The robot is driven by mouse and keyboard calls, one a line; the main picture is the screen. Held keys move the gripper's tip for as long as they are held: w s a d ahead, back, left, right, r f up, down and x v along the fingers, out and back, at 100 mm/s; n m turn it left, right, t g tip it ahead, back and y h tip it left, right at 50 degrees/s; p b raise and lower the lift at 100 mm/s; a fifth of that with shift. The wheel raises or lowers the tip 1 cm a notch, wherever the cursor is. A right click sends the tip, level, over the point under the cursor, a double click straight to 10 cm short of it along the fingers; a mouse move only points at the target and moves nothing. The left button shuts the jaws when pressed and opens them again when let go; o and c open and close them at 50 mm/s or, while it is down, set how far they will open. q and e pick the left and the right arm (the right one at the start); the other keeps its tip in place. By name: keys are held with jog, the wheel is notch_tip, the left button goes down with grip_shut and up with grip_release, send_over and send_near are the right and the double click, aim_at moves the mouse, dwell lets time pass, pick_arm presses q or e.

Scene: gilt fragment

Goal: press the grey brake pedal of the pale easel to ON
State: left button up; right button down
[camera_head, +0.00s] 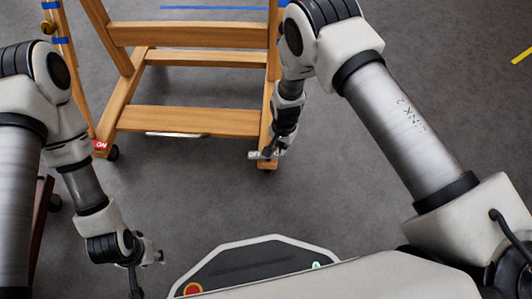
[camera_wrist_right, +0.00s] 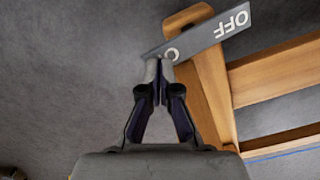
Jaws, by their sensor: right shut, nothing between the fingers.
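The easel (camera_head: 190,120) is a honey-coloured wooden frame at the upper middle of the head view. Its grey brake pedal (camera_head: 253,155) sits low on its right leg. In the right wrist view the pedal (camera_wrist_right: 210,36) is a slanted grey bar with OFF at its right end. Near its left end a white letter is partly hidden by my fingertips. My right gripper (camera_head: 270,152) is shut and empty, its tips (camera_wrist_right: 158,66) at that left part; I cannot tell whether they touch. My left gripper (camera_head: 147,264) hangs low at the left, away from the easel; its jaw opening is unclear.
A red ON pedal (camera_head: 101,145) is by the easel's left foot, with a black caster (camera_head: 112,153) beside it. Blue tape (camera_head: 215,8) lies on the grey floor behind. The floor (camera_head: 190,195) between my arms is clear.

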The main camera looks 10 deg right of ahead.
jog(key=shift+f+b, duration=0.95)
jog(key=shift+f, duration=0.3)
dwell(0.4)
notch_tip(320, 180, up, 7)
jog(key=p, duration=0.6)
jog(key=shift+r, duration=0.1)
dwell(0.3)
